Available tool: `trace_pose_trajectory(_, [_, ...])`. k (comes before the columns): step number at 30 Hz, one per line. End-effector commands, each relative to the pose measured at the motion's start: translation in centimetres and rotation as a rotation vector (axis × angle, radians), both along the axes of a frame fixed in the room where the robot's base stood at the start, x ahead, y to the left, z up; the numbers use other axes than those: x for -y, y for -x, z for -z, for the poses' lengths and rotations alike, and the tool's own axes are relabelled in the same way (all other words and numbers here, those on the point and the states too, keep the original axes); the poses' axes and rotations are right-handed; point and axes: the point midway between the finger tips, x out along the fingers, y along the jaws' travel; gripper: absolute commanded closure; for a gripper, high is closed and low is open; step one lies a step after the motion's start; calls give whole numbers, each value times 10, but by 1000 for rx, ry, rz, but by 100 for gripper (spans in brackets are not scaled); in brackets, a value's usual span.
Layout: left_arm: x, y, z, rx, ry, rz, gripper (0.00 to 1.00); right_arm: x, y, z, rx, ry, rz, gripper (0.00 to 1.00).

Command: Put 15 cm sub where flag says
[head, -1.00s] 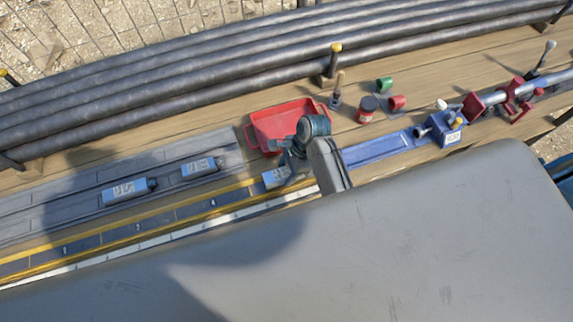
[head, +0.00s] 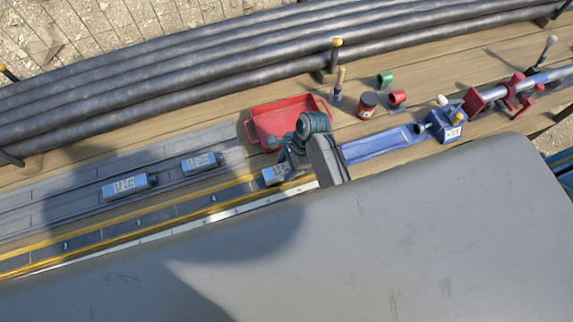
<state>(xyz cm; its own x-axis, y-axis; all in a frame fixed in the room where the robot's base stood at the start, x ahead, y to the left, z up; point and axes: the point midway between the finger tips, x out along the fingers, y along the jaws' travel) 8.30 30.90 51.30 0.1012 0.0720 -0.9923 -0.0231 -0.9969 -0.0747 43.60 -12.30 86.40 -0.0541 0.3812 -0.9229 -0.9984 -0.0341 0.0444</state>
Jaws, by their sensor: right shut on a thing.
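My right gripper (head: 290,168) is shut on a blue cylindrical sub (head: 273,175) with a white label, at the right end of the yellow-edged numbered strip (head: 150,221). I cannot tell if this sub touches the strip. Two more blue labelled subs lie in the grey rack: a longer one (head: 127,186) at left and a shorter one (head: 201,162) nearer the gripper. Their labels are too small to read. A blue block (head: 446,128) with a white label stands at the right end of a blue channel (head: 378,146). No flag can be made out. My left gripper is not in view.
A red tray (head: 285,122) stands just behind the gripper. Red and green cups (head: 397,97), a dark red can (head: 367,104) and a red clamp with a rod (head: 515,92) are at right. Long dark pipes (head: 180,85) line the back. A large grey surface fills the front.

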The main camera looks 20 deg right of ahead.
Motion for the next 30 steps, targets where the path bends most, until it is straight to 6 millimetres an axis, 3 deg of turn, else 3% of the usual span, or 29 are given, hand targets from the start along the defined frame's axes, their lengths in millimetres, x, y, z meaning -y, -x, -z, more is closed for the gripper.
trace_pose_trajectory(18, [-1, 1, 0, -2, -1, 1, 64, 0, 0, 8, 1, 0, -1, 84])
trace_pose_trajectory(19, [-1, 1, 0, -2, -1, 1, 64, 0, 0, 8, 1, 0, -1, 48])
trace_pose_trajectory(22, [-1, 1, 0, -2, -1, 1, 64, 0, 0, 8, 1, 0, -1, 29])
trace_pose_trajectory(28, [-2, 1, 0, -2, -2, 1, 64, 0, 0, 8, 0, 0, 0, 27])
trace_pose_trajectory(30, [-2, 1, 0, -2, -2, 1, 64, 0, 0, 9, -1, 0, 0, 17])
